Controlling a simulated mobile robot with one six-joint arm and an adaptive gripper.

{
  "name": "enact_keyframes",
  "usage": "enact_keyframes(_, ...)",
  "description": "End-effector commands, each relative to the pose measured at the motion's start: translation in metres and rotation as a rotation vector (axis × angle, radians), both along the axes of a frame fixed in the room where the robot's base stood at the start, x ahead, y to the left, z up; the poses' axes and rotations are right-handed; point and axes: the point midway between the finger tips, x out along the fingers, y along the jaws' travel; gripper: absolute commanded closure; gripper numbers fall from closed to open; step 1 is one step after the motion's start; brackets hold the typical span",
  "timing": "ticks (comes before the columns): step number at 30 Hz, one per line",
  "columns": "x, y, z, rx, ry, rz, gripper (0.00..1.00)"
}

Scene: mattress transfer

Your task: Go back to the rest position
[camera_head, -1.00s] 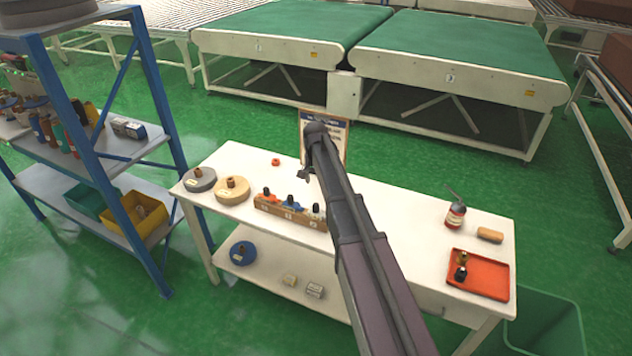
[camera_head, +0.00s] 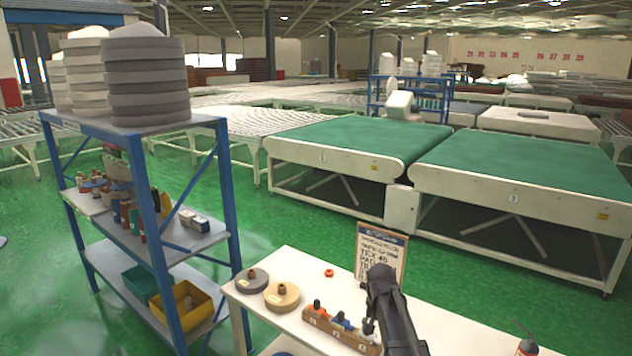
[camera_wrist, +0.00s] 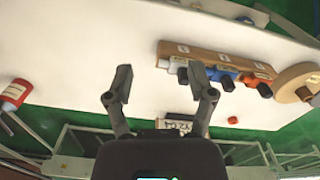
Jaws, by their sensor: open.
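My gripper (camera_wrist: 160,88) is in the wrist view, its two fingers spread apart with nothing between them. It is above the white table (camera_wrist: 90,60). In the head view my arm reaches up from the bottom over the table (camera_head: 300,275), in front of a sign board (camera_head: 381,255); its fingers cannot be made out there. A wooden holder (camera_head: 340,329) with several small bottles stands just left of my arm. The wrist view shows the same holder (camera_wrist: 205,52) beyond the fingers, to the right.
A grey disc (camera_head: 252,281), a tan disc (camera_head: 282,297) and a small orange ring (camera_head: 329,272) lie on the table. A red bottle (camera_head: 526,346) stands at the right. A blue shelf rack (camera_head: 165,130) is at the left. Green conveyors (camera_head: 350,145) stand behind, with green floor between.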

Motion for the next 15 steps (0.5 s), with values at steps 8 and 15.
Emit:
enact_keyframes(8, -0.101, 0.002, 0.000, 0.002, -0.001, 0.196, 0.29)
enact_keyframes(15, -0.157, 0.002, 0.000, 0.004, -0.002, 0.327, 0.29)
